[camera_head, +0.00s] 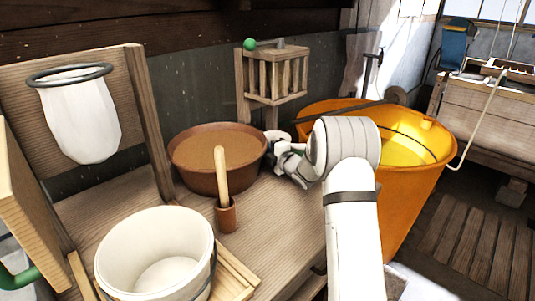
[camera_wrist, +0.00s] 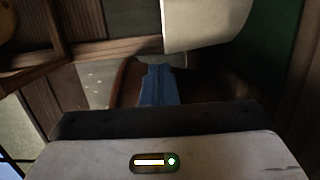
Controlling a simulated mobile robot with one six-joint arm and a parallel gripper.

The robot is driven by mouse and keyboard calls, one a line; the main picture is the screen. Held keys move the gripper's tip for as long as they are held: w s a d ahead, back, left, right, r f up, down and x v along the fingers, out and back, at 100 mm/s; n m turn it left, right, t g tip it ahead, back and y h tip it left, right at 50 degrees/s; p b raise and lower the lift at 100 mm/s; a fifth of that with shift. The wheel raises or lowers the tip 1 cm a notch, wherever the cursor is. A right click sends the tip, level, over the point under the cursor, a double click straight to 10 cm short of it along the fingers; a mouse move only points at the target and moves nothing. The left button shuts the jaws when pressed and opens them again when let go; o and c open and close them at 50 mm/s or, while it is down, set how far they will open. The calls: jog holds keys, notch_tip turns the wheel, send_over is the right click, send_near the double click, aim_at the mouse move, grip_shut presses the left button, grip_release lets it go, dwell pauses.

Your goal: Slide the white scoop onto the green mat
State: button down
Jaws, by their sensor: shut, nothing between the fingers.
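My gripper (camera_head: 274,140) is beside the right rim of the brown bowl in the head view, partly hidden by my wrist. In the wrist view, its blue fingers (camera_wrist: 159,72) are pressed together and empty. A pale white piece (camera_wrist: 205,22) with a curved lower edge shows just beyond the fingertips; it may be the white scoop, but only part of it is in frame. A dark green surface (camera_wrist: 272,60) lies to its right, possibly the green mat. I cannot make out the scoop or mat in the head view.
The brown bowl (camera_head: 185,160) stands on the wooden bench (camera_head: 275,225). A small cup (camera_head: 227,217) with a wooden stick and a white bucket (camera_head: 125,250) are in front. A slatted wooden box (camera_head: 273,78) is behind, and an orange tub (camera_head: 405,195) is at right.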

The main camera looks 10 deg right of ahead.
jog(key=shift+s+f, duration=0.2)
jog(key=shift+f, duration=0.7)
jog(key=shift+w+d, duration=0.1)
jog(key=shift+d, duration=0.4)
jog(key=shift+d, duration=0.1)
jog(key=shift+w+d+f+b, duration=0.1)
jog(key=shift+d+b, duration=0.45)
jog(key=shift+b, duration=0.35)
jog(key=shift+d, duration=0.25)
jog(key=shift+a, duration=0.1)
